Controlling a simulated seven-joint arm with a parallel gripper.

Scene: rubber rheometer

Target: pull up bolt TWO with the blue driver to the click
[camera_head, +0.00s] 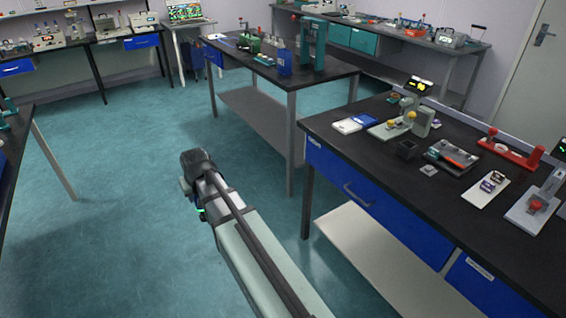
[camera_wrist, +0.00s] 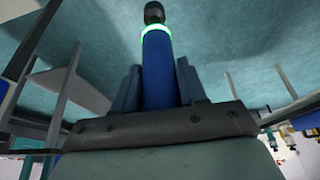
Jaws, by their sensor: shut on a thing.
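In the wrist view my gripper (camera_wrist: 160,88) is shut on the blue driver (camera_wrist: 157,58), one grey finger on each side of its blue body. The driver has a lit green ring (camera_wrist: 154,29) and a dark end (camera_wrist: 154,12) pointing away from my gripper. Behind the driver I see teal floor, and its end touches nothing that I can make out. In the head view my arm reaches out over open floor, and the gripper and driver are mostly hidden behind it. I cannot pick out bolt TWO in either view.
In the head view a black-topped bench (camera_head: 340,135) with blue drawers stands right, holding several instruments, including a red fixture (camera_head: 510,155). A middle bench (camera_head: 330,72) carries a teal frame (camera_head: 312,45) and other devices. More benches line the back walls. The floor (camera_head: 100,230) left of my arm is clear.

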